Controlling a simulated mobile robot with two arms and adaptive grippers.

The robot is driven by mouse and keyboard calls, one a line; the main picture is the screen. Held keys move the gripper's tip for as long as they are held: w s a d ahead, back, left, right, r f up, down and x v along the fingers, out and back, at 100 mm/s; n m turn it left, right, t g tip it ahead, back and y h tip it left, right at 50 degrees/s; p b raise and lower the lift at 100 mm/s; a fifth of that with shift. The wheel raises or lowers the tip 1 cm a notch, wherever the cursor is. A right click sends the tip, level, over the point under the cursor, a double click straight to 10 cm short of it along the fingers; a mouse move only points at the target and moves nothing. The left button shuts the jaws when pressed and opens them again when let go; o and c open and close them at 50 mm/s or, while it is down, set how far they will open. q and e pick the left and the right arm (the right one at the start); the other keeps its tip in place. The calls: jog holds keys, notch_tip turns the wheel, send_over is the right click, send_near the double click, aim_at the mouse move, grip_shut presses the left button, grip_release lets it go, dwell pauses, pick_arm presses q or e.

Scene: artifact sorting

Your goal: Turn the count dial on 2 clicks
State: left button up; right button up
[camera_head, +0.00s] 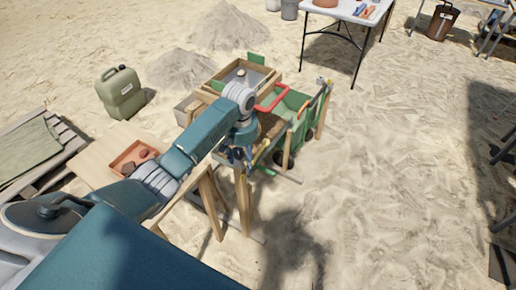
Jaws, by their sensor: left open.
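My left arm reaches across from the lower left to a wooden sieve stand (243,205). My left gripper (242,160) is at the near side of the stand, pointing down and open, with small dark fingers. I cannot make out the count dial; it is too small to tell or hidden behind my gripper and wrist. A small yellow strip (261,151) shows just right of the gripper; whether the two touch I cannot tell. My right gripper is not in view.
A reddish tray (128,157) lies on a board at left. A green jerry can (122,94) stands behind it. Sand right of the stand is clear.

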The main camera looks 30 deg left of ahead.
aim_at(238, 151)
pick_arm(q)
jog(key=w+a+r+n, duration=0.1)
jog(key=w+a+r, duration=0.1)
jog(key=r, duration=0.3)
jog(key=w+a+r+n, duration=0.2)
jog(key=a+r, duration=0.1)
jog(key=r, duration=0.2)
jog(key=f, duration=0.3)
jog(key=f+p, duration=0.1)
jog(key=f, duration=0.6)
jog(key=shift+s+d, duration=0.15)
jog(key=shift+d, duration=0.2)
jog(key=shift+f, duration=0.45)
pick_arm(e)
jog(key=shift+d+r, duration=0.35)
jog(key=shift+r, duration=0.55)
pick_arm(q)
jog(key=c, duration=1.1)
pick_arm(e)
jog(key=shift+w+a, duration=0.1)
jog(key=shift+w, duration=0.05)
